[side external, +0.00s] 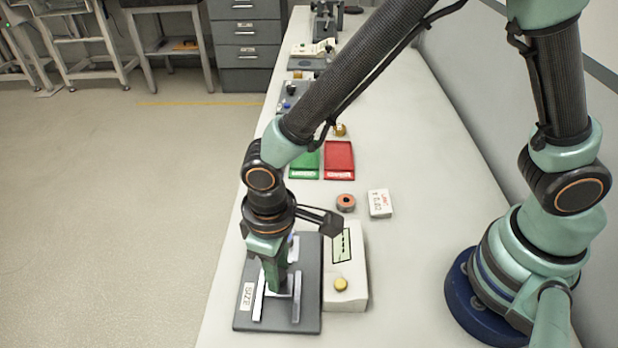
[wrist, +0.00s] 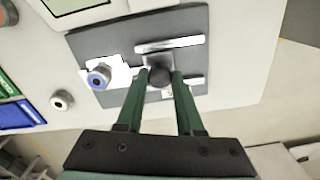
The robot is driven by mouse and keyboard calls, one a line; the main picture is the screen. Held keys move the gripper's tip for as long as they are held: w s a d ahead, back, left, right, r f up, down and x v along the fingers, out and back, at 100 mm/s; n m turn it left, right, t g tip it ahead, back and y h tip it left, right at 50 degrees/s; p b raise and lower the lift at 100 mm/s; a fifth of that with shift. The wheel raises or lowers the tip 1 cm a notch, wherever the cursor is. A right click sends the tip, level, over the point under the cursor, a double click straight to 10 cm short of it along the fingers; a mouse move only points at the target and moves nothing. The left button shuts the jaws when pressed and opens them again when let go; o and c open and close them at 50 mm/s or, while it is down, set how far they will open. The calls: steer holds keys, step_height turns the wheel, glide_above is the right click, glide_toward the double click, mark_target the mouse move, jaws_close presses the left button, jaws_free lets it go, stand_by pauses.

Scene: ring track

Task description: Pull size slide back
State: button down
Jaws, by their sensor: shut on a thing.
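The size slide sits on a dark grey plate (side external: 311,262) with a SIZE label (side external: 248,296) and two pale rails; the plate also shows in the wrist view (wrist: 115,45). A dark round knob (wrist: 160,76) stands between the rails. My gripper (side external: 275,287) points down over the plate, and its green fingers (wrist: 161,85) are shut on the knob from both sides. A blue-rimmed ring (wrist: 99,77) sits on a white piece beside the knob, toward the left in the wrist view. In the side view my gripper hides the knob and most of the ring.
A pale gauge box (side external: 358,295) with a screen and yellow button stands right beside the plate. Beyond it are an orange-faced ring (side external: 346,201), a limit card (side external: 380,203), a green tray (side external: 304,163) and a red tray (side external: 339,159). The bench's left edge is close to the plate.

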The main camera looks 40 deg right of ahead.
steer(key=c, duration=0.5)
jaws_free()
steer(key=shift+s+a, duration=0.1)
steer(key=shift+a, duration=0.05)
steer(key=shift+c, duration=0.2)
step_height(320, 180, up, 12)
steer(key=shift+r, duration=0.15)
steer(key=d+r+m+t, duration=0.2)
steer(key=d+r+m, duration=0.1)
steer(key=d, duration=1)
steer(key=w+d+r+m+t, duration=0.1)
steer(key=d+r+m+t, duration=0.2)
steer(key=d, duration=1)
step_height(320, 180, up, 2)
steer(key=shift+w+r+t, duration=0.2)
steer(key=shift+w+t, duration=0.1)
steer(key=shift+d, duration=0.1)
